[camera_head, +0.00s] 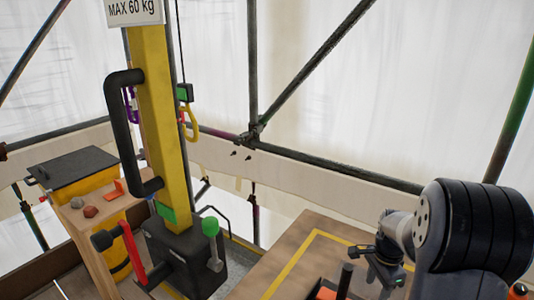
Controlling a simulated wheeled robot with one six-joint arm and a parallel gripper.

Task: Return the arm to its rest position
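My arm, with a thick black ribbed joint and a grey wrist, comes in at the lower right. My gripper (378,284) hangs at its end, pointing down, above or beside the brown table at the bottom. It is small and partly against dark objects, so I cannot tell whether its fingers are open or shut. I see nothing clearly held in it.
A yellow post (158,120) with a black handle (120,130) rises from a black base (185,262). A dark upright peg (345,280) stands close left of my gripper. A wooden bench (88,228) is at left. Scaffold poles (318,58) cross behind. The brown tabletop (290,255) has bare room.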

